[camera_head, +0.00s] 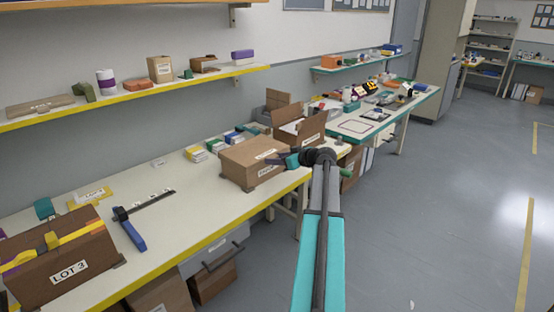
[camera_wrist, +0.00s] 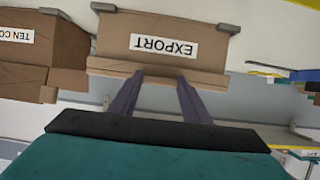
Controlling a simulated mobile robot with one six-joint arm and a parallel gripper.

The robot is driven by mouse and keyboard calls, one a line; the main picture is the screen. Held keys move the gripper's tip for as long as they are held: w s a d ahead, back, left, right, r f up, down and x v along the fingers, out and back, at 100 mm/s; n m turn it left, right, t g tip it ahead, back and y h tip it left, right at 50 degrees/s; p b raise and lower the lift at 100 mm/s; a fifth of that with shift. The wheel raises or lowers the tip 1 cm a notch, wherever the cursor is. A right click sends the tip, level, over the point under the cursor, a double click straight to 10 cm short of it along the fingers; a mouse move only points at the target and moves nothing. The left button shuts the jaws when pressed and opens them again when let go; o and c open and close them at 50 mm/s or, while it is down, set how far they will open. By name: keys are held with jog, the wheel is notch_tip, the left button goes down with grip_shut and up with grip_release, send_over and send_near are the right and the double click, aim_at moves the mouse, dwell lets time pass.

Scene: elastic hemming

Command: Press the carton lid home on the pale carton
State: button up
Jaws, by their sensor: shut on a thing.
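A light brown carton marked EXPORT (camera_wrist: 118,42) fills the upper middle of the wrist view, upside down there. Its carton lid (camera_wrist: 110,66) is the band along the carton's edge nearest my gripper. In the head view the closed carton (camera_head: 242,172) stands near the bench's right end, with the lid (camera_head: 245,150) on top. My gripper (camera_wrist: 160,78) has its two purple fingers shut at the lid's rim, with a gap between the tips. In the head view my gripper (camera_head: 281,160) is at the carton's right side. Whether the lid sits fully down cannot be told.
A carton marked TEN CO (camera_wrist: 70,57) stands close by in the wrist view. An open-flapped carton (camera_head: 313,128) is behind in the head view. Small boxes (camera_head: 196,153) lie to the left. A blue-handled tool (camera_head: 130,232) and LOT 3 carton (camera_head: 95,268) are further left.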

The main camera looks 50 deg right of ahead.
jog(key=o, duration=1.4)
jog(key=shift+f, duration=0.1)
jog(key=b+v, duration=0.2)
jog(key=v, duration=1.1)
jog(key=shift+s+a+b, duration=0.1)
jog(key=shift+s+b, duration=0.25)
jog(key=shift+b, duration=0.05)
